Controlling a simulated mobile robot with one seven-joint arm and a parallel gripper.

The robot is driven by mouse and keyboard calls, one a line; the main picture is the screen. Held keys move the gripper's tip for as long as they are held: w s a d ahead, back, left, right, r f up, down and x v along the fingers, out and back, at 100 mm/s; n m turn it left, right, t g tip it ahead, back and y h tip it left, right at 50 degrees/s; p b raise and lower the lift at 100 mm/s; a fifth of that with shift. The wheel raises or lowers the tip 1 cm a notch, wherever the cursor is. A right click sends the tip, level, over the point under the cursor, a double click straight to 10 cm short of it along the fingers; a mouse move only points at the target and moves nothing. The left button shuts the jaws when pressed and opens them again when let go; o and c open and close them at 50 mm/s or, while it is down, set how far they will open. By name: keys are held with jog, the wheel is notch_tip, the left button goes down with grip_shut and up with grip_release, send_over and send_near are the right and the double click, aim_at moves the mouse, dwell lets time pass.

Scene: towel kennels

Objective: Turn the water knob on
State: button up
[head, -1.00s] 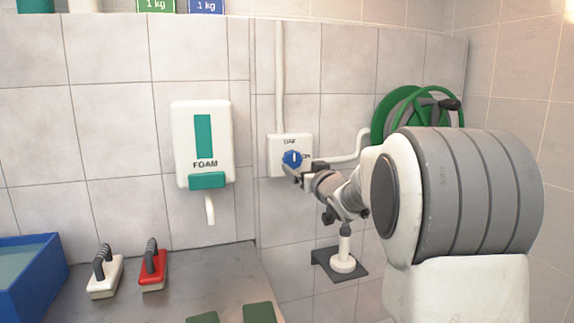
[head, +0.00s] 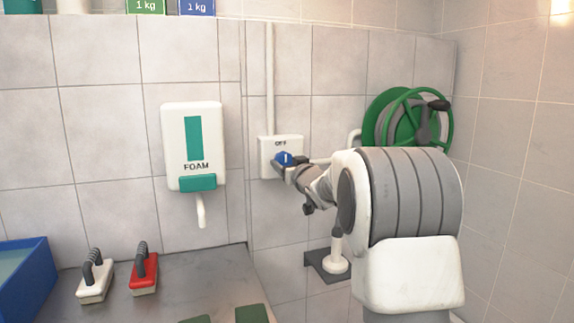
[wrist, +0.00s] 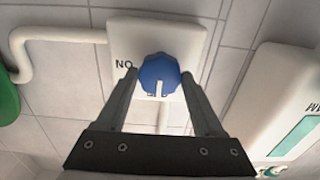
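The blue water knob (head: 283,159) sits on a white wall plate (head: 266,146) with "OFF" above it. In the wrist view the knob (wrist: 159,74) appears upside down, with its white mark toward the bottom and the "ON" label at its left. In the head view, the mark points up toward "OFF". My gripper (wrist: 159,76) is open, with one finger on each side of the knob. The fingertips are very close to its sides; firm contact cannot be told. In the head view my gripper (head: 284,167) partly covers the knob and hides the "ON" label.
A white FOAM dispenser (head: 194,146) hangs left of the plate. A green hose reel (head: 379,115) is on the wall at right. Brushes (head: 144,270) and a blue tub (head: 22,284) stand at lower left.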

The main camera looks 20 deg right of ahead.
jog(key=c, duration=0.8)
jog(key=shift+c, duration=0.2)
jog(key=shift+r+m+p, duration=0.1)
jog(key=shift+m+p, duration=0.3)
jog(key=shift+p, duration=0.1)
jog(key=shift+r+m+p, duration=0.1)
jog(key=shift+m+p, duration=0.9)
jog(key=shift+p, duration=0.1)
jog(key=m+p, duration=0.4)
jog(key=m, duration=0.1)
jog(key=m+p, duration=0.2)
jog(key=m, duration=0.3)
jog(key=shift+p, duration=0.3)
jog(key=m+p, duration=0.2)
jog(key=m, duration=0.3)
jog(key=shift+f, duration=0.2)
